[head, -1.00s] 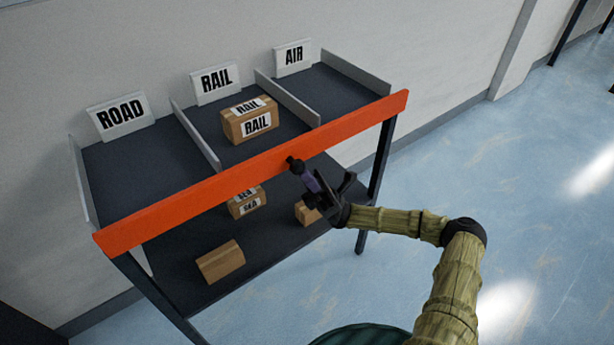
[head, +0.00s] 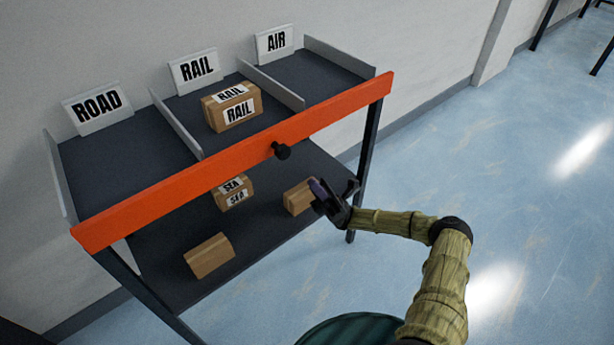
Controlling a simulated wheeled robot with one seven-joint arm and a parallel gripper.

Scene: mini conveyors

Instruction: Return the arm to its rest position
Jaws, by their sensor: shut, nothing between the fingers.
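My gripper (head: 318,192) is at the end of my bent arm, in front of the right part of the shelf unit. It is shut and holds nothing. Its tip lies below and to the right of a black knob (head: 282,151) on the orange front bar (head: 190,180), with a visible gap between them. Part of a box behind it is hidden by the gripper.
The upper shelf has ROAD (head: 97,104), RAIL (head: 195,70) and AIR (head: 275,41) bays. A RAIL box (head: 232,107) stands in the middle bay. A SEA box (head: 232,191) and plain boxes (head: 209,256) lie below. Floor (head: 520,190) at right is clear.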

